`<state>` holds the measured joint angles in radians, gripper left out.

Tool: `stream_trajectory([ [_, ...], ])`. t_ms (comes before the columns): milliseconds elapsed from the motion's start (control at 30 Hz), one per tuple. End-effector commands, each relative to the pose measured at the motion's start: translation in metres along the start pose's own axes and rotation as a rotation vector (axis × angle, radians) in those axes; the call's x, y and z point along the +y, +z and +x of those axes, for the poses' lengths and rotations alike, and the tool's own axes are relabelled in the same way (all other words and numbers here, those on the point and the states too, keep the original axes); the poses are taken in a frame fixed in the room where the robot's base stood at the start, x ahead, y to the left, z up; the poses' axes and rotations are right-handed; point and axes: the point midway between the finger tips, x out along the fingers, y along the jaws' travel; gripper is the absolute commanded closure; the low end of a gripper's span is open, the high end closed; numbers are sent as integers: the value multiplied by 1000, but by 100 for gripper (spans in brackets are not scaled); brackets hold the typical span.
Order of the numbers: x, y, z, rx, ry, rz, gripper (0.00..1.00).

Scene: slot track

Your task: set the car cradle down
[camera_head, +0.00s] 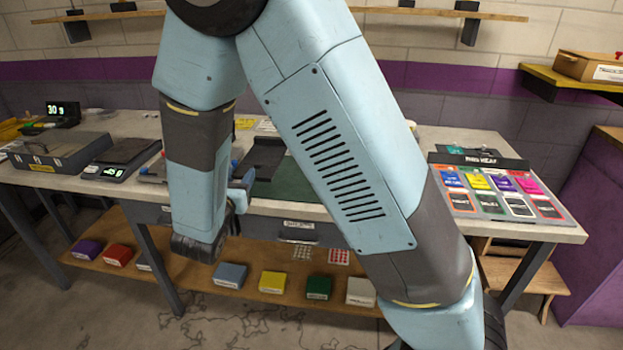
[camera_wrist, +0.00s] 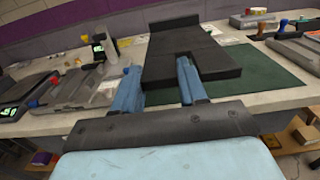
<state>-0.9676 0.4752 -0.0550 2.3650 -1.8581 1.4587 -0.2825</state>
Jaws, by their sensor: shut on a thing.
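The car cradle (camera_wrist: 200,58) is a flat dark grey block with a raised back edge and a notch in its near side. In the wrist view my gripper (camera_wrist: 158,68) has its blue fingers on either side of the cradle's left part, one in the notch and one at the outer edge. The cradle is over or on the green mat (camera_wrist: 268,82); I cannot tell whether it touches. In the head view the cradle (camera_head: 266,154) is partly hidden by my arm, and my gripper (camera_head: 240,182) shows beside its left end.
The workbench carries a grey tray (camera_head: 62,152) and a dark scale (camera_head: 125,152) at the left. A board of coloured cards (camera_head: 500,192) lies at the right. Small boxes stand on the lower shelf (camera_head: 190,270). Green mat is bare right of the cradle.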

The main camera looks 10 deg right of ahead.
Motion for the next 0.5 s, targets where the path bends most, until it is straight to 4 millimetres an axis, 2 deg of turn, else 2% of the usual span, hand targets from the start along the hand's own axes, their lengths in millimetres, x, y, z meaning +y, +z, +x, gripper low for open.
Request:
stream_trajectory([
  [67, 2, 1, -9, 0, 1, 0, 88],
  [167, 2, -1, -9, 0, -3, -1, 88],
  [267, 0, -6, 4, -1, -4, -2, 88],
  [500, -7, -28, 51, 0, -5, -3, 88],
])
